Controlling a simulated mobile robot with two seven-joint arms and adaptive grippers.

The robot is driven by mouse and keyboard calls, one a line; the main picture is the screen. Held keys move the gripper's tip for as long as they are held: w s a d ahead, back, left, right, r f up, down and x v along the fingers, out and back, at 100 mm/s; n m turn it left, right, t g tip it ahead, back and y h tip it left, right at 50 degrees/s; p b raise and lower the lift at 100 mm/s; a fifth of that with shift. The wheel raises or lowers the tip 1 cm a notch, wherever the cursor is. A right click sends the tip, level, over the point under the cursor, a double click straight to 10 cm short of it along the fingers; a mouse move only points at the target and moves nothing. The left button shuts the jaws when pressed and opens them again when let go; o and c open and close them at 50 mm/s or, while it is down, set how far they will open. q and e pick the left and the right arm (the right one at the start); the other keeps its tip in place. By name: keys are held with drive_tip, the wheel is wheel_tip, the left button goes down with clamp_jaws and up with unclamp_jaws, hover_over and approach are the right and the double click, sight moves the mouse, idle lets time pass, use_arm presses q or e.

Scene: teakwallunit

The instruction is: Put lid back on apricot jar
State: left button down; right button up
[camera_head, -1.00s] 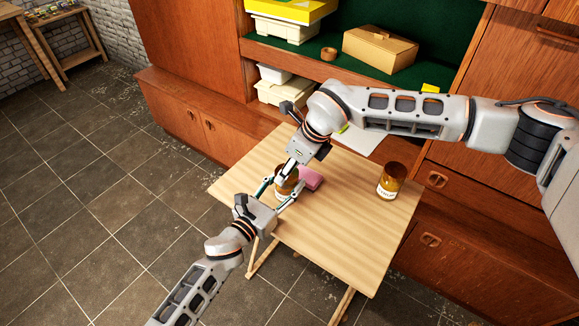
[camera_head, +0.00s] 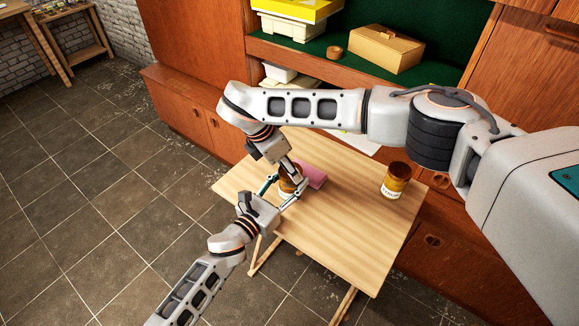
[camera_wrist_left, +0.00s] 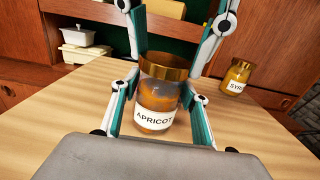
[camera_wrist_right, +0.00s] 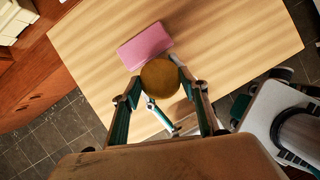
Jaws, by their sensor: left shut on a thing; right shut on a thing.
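The apricot jar (camera_wrist_left: 155,105), amber with a white label, stands upright on the table in the left wrist view. My left gripper (camera_head: 287,194) is shut around its body, one finger on each side. The gold-coloured lid (camera_wrist_left: 166,66) sits on the jar's mouth and looks level; whether it is threaded tight I cannot tell. My right gripper (camera_wrist_right: 160,76) is shut on the lid from above, and the round lid top (camera_wrist_right: 160,78) shows between its fingers. In the head view, the jar (camera_head: 289,183) is partly hidden by both grippers.
A pink block (camera_head: 314,175) lies close behind the jar. A syrup jar (camera_head: 396,180) stands at the table's right side. The wooden table (camera_head: 340,225) is clear in front. The wall unit behind holds a cardboard box (camera_head: 384,49) and pale containers.

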drive_tip(key=m, duration=0.2)
drive_tip(key=m+g, duration=0.1)
drive_tip(key=m, duration=0.1)
drive_tip(key=shift+w+g+h, duration=0.15)
drive_tip(key=shift+g+h, duration=0.15)
drive_tip(key=o, duration=0.7)
drive_tip(key=shift+r, duration=2.25)
